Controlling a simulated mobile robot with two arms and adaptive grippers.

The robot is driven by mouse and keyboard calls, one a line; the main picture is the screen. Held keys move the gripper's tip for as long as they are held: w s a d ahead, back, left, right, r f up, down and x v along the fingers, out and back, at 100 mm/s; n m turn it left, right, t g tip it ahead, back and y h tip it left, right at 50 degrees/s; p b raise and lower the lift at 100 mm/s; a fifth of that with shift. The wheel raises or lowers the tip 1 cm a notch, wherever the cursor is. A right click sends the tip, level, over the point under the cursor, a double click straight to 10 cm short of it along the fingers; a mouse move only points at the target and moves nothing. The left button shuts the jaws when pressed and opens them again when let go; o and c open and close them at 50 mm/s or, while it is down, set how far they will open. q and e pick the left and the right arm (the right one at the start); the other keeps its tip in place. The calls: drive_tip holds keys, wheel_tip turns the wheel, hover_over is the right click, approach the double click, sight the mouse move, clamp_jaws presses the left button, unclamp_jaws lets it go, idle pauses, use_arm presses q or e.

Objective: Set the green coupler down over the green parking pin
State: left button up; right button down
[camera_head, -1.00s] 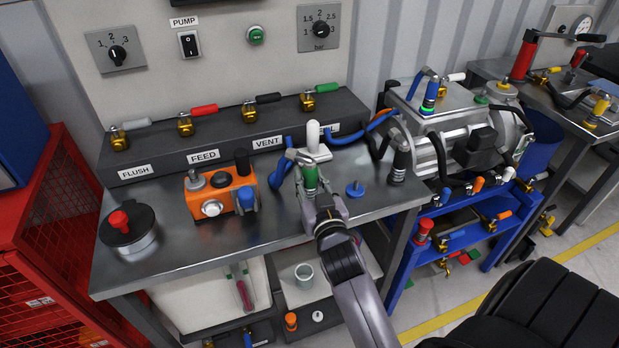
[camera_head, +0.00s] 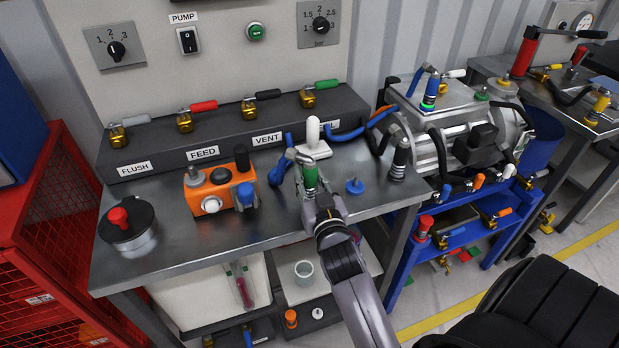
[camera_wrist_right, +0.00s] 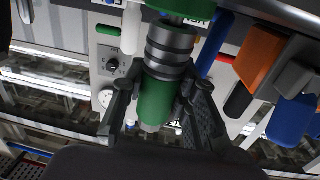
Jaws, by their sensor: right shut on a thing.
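My right gripper (camera_head: 309,182) is shut on the green coupler (camera_head: 311,176) above the workbench, in front of the white-handled part. In the right wrist view the coupler (camera_wrist_right: 158,100) sits between the two fingers (camera_wrist_right: 160,105), its grey ringed end towards the top of the picture. A green disc (camera_wrist_right: 188,7), seemingly the green parking pin's base, shows at the top edge, in line with that end. I cannot tell whether they touch. In the head view the pin is hidden behind the gripper and coupler. My left gripper is not in view.
A blue pin (camera_head: 355,186) stands on the bench (camera_head: 270,222) right of the gripper. An orange block (camera_head: 208,196) with a blue coupler (camera_head: 245,194) is to the left. The white-handled part (camera_head: 313,136) and blue hoses are close behind. A lidded pot (camera_head: 128,228) stands far left.

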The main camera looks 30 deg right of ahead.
drive_tip(key=shift+f, duration=0.3)
idle(0.4)
drive_tip(key=c, duration=1.3)
unclamp_jaws()
drive_tip(key=shift+o, duration=0.6)
drive_tip(key=shift+f, duration=0.1)
